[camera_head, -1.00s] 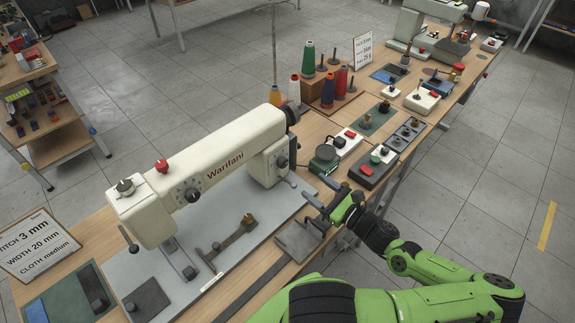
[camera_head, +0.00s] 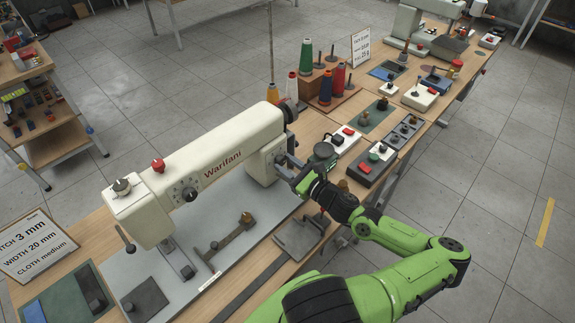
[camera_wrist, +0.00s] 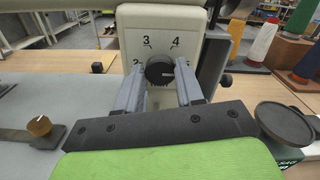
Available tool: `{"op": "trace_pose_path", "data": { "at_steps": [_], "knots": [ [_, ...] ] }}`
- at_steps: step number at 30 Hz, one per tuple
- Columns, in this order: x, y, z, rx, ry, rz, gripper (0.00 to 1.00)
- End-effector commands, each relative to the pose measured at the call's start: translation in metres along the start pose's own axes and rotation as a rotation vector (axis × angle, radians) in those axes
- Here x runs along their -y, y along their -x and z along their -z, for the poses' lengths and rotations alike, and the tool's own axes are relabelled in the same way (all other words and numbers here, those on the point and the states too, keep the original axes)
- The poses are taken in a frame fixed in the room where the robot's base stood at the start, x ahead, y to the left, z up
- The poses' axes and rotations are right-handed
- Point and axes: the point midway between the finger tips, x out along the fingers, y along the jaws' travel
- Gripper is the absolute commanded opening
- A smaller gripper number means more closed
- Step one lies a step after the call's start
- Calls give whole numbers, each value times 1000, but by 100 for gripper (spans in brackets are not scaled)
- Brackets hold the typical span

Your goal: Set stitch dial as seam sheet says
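The stitch dial (camera_wrist: 160,71) is a round black knob on the cream sewing machine (camera_head: 215,165). In the wrist view it faces me, with 3 and 4 printed above it and a 2 partly covered at left. A short pale mark shows on the knob's right side; the lower right of the scale is hidden by a finger. My gripper (camera_wrist: 159,72) is open, with one grey finger on each side of the knob and narrow gaps seemingly between. In the head view my gripper (camera_head: 285,168) is at the machine's right end. The seam sheet (camera_head: 36,246) reads pitch 3 mm, width 20 mm, cloth medium.
Another dark knob (camera_head: 189,194) and a red knob (camera_head: 158,165) are on the machine's left part. Thread cones (camera_head: 306,57) stand behind. Small switch boxes (camera_head: 372,168) line the bench at right.

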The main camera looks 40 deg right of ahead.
Motion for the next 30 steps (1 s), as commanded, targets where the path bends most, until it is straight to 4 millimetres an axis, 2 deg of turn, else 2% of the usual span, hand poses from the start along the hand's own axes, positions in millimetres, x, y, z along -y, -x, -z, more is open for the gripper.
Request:
{"op": "trace_pose_path", "data": {
  "at_steps": [1,5,6,17,30],
  "knots": [
    [0,0,0,0,0,0,28],
    [0,0,0,0,0,0,8],
    [0,0,0,0,0,0,7],
    [0,0,0,-1,79,-2,7],
    [-2,0,1,0,445,-3,7]
  ]
}}
